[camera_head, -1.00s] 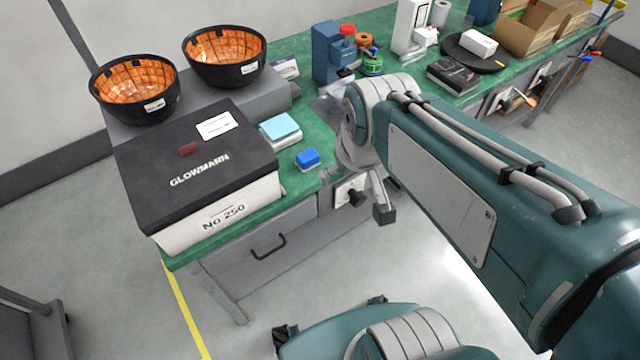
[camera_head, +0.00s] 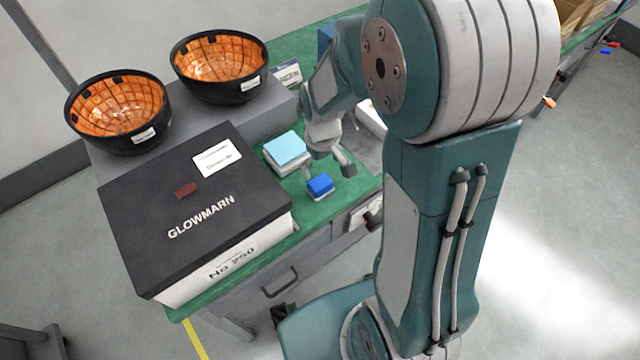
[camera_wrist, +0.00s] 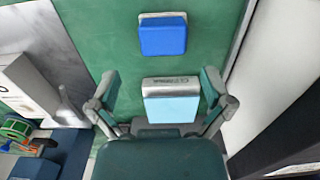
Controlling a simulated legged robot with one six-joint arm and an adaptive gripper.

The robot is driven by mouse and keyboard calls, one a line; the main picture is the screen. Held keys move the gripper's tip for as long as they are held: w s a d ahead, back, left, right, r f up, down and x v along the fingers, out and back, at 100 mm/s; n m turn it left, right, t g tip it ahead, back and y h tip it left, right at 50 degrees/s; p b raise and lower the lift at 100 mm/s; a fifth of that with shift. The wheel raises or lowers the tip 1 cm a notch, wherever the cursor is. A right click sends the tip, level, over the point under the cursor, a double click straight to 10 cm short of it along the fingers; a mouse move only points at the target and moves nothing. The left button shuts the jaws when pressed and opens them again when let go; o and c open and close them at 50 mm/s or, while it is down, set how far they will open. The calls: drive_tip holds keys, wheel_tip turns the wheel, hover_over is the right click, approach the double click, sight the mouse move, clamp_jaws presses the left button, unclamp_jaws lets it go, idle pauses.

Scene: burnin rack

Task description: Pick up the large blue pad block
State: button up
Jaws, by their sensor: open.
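The large block has a light-blue pad (camera_head: 285,148) on a pale base and sits on the green mat beside the black-lidded box. It also shows in the wrist view (camera_wrist: 171,108), framed between the fingers. A smaller block with a darker blue top (camera_head: 320,184) lies nearer the table's front edge, and shows in the wrist view (camera_wrist: 162,38) beyond the fingertips. My gripper (camera_wrist: 161,84) is open and empty, pointing down at the mat. In the head view it (camera_head: 329,170) hangs just right of the large block. I cannot tell its exact height above it.
The black-lidded GLOWMARN box (camera_head: 200,200) stands close on the left. Two dark bowls with orange insides (camera_head: 118,110) (camera_head: 220,65) sit on a grey riser behind. A labelled small box (camera_head: 287,76) is at the back. Green mat is clear around the two blocks.

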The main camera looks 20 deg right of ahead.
sight(320, 181)
drive_tip(key=f, duration=0.6)
drive_tip(key=shift+a+f, duration=0.2)
drive_tip(key=shift+f, duration=0.2)
drive_tip(key=shift+c, duration=0.3)
drive_tip(key=c, duration=0.9)
